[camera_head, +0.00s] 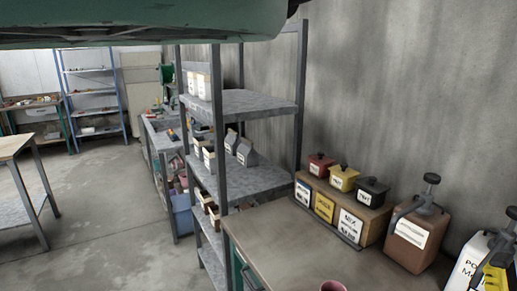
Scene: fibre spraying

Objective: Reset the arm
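My gripper and arm do not show clearly in the head view. A large green curved shape fills the top edge of the picture; I cannot tell what it belongs to. The workbench (285,245) stands at the lower right. On it is a wooden holder (375,222) with a red, a yellow and a black container (373,188) on top and labelled cards in front. A brown pump container (415,238) stands to the right of it, and a white container (468,262) with a yellow part is cut off at the right edge.
A grey metal shelf rack (255,180) stands left of the workbench with small boxes on its levels. Behind it is a cluttered bench (152,135) with a blue bin (182,215) below. A wooden table (12,146) stands at the left. The concrete floor (110,225) between is clear.

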